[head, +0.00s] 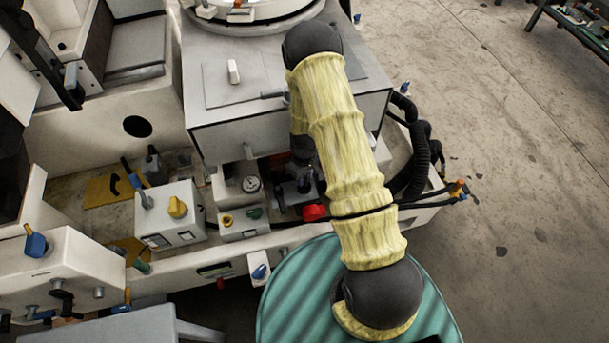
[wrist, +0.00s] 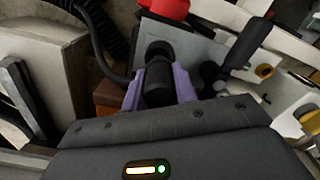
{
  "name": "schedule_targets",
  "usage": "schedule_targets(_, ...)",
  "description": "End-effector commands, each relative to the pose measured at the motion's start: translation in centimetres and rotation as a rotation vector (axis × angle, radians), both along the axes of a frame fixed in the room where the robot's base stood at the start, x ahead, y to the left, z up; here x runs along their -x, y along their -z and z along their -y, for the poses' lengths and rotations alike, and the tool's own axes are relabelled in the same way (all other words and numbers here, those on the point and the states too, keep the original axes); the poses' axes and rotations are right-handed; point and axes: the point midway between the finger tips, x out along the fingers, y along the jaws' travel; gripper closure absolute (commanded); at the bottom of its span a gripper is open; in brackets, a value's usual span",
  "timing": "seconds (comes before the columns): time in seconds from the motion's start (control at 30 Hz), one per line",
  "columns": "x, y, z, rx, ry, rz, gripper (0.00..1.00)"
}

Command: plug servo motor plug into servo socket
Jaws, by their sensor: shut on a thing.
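In the wrist view my gripper (wrist: 159,85) has its two purple fingers shut on a black cylindrical plug (wrist: 160,82). A black cable leaves the area left of the fingers. Just beyond the plug is a round black end (wrist: 159,49) in front of a grey metal plate (wrist: 190,50). It may be the servo socket. I cannot tell whether the plug is inside it or only lined up with it. In the head view my yellow-sleeved arm covers most of the gripper and hides the plug.
A red knob (head: 314,212) sits close to the work area and also shows in the wrist view (wrist: 165,8). A black lever (wrist: 250,40) stands to the right. Black corrugated hoses (head: 415,150) hang at the machine's right side. A green ribbed drum (head: 290,300) stands in front.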

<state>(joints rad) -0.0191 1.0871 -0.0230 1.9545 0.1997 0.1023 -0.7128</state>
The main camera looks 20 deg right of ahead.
Motion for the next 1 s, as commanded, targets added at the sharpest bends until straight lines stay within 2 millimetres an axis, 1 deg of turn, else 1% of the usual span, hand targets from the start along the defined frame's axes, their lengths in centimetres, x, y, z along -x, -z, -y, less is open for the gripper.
schedule_targets(1.0,0.0,2.0,0.0,0.0,0.0,0.0,0.95)
